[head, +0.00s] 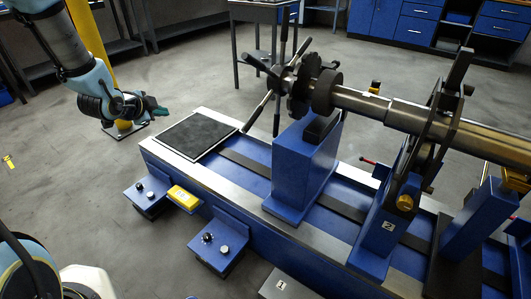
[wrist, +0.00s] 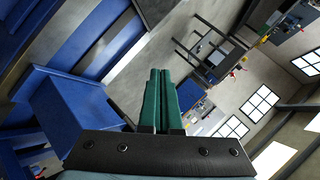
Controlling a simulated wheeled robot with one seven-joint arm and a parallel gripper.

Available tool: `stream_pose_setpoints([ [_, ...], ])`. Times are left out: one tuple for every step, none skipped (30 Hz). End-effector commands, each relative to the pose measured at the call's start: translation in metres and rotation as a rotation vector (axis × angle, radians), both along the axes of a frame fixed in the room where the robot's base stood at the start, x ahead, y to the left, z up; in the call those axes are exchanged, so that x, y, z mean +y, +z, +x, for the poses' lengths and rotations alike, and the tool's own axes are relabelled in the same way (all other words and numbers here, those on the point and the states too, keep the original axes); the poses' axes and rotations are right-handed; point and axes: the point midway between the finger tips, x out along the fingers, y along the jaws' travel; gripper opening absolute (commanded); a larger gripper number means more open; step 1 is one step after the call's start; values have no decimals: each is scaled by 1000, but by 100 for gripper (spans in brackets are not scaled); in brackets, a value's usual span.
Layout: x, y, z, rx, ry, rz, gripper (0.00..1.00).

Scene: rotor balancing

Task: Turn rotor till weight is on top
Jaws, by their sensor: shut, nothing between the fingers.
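The rotor shaft (head: 360,103) lies level across the blue stand in the head view. A dark spoked handwheel (head: 287,76) is on its left end, with its bars pointing outward in several directions. A dark disc with arms (head: 428,130) is further right along the shaft. A round brass-coloured piece (head: 404,202) shows low, below the shaft by that disc; I cannot tell whether it is the weight. My gripper (head: 152,107) is at the upper left, left of the handwheel and apart from it. Its green fingers (wrist: 161,98) are closed together and empty in the wrist view.
A blue pedestal (head: 300,165) bears the shaft on the long blue bed. A black mat (head: 194,134) lies on the bed's left end. Small control boxes (head: 220,242) stick out in front. A yellow post (head: 92,50) stands behind my arm. Open floor lies left of the bed.

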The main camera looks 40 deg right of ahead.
Motion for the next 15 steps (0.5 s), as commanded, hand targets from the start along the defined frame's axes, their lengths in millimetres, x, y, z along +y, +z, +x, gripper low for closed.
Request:
stream_pose_setpoints([
  [-32, -46, -9, -68, -122, -18, 0],
  [-49, -58, -15, -119, -194, -35, 0],
  [-71, -74, -25, -183, -286, -59, 0],
  [-86, -85, -33, -231, -348, -81, 0],
  [-100, -96, -42, -276, -408, -102, 0],
  [-116, -108, -53, -334, -478, -133, 0],
  [-127, -116, -62, -374, -527, -157, 0],
  [-136, -124, -71, -411, -568, -179, 0],
  [-146, -132, -82, -456, -617, -210, 0],
  [-153, -137, -89, -486, -649, -230, 0],
  [-158, -142, -96, -513, -674, -249, 0],
  [-164, -147, -104, -542, -704, -272, 0],
  [-167, -149, -109, -561, -720, -287, 0],
  [-170, -151, -113, -578, -734, -298, 0],
  [-172, -152, -117, -593, -748, -312, 0],
])
